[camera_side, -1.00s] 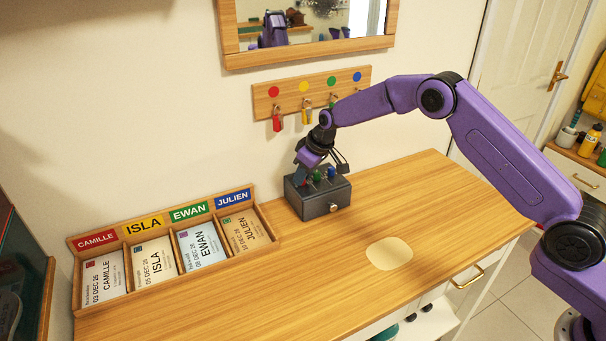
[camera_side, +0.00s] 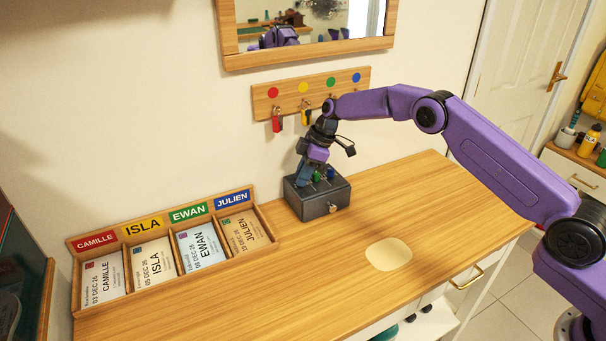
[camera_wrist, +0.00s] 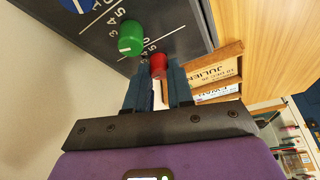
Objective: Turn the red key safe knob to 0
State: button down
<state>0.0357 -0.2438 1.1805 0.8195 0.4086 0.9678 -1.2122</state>
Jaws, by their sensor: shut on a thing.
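The key safe (camera_side: 322,203) is a dark grey box on the wooden top, with a row of coloured knobs on its upper face. My gripper (camera_side: 302,182) points down at the left end of that row. In the wrist view my gripper (camera_wrist: 157,78) has its two blue fingers on either side of the red knob (camera_wrist: 158,66), shut on it. The red knob is hidden behind the fingers in the side view. White numbers and scale lines are printed beside the knobs, but the red knob's setting cannot be read.
The green knob (camera_wrist: 131,38) sits close beside the red one, with the blue knob (camera_wrist: 75,4) beyond. A name-card tray (camera_side: 180,276) stands left of the safe. A key rack (camera_side: 318,92) hangs on the wall behind. The top is clear at the right.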

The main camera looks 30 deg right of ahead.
jog(key=shift+d+f, duration=0.1)
dwell(0.4)
jog(key=c, duration=1.3)
grip_release()
jog(key=shift+o, duration=0.2)
